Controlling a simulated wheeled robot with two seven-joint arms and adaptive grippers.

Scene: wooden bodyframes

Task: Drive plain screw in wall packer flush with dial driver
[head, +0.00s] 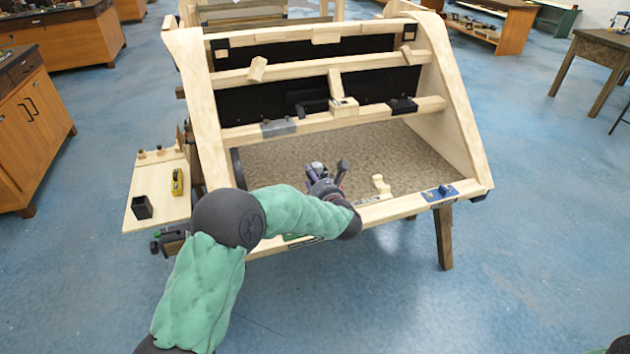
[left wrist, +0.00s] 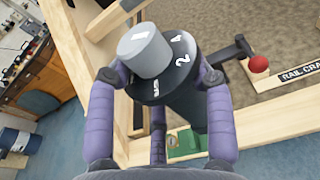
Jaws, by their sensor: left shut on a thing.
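My left gripper (head: 322,182) is over the near side of the open wooden frame. In the left wrist view its purple fingers are closed around the dial driver (left wrist: 182,78), a dark cylinder with white numbers on its dial and a grey knob (left wrist: 145,52) on top. Small pale wooden blocks sit on the frame, one upright (head: 335,84) above a block on the middle rail (head: 343,107); I cannot tell which is the wall packer. The plain screw is too small or hidden to make out. My right gripper is out of view.
A red ball knob (left wrist: 259,64) on a dark lever stands by the front rail. A blue device (head: 441,192) sits on that rail at right. A side shelf (head: 160,188) holds a black cup (head: 142,207) and a yellow item (head: 177,182).

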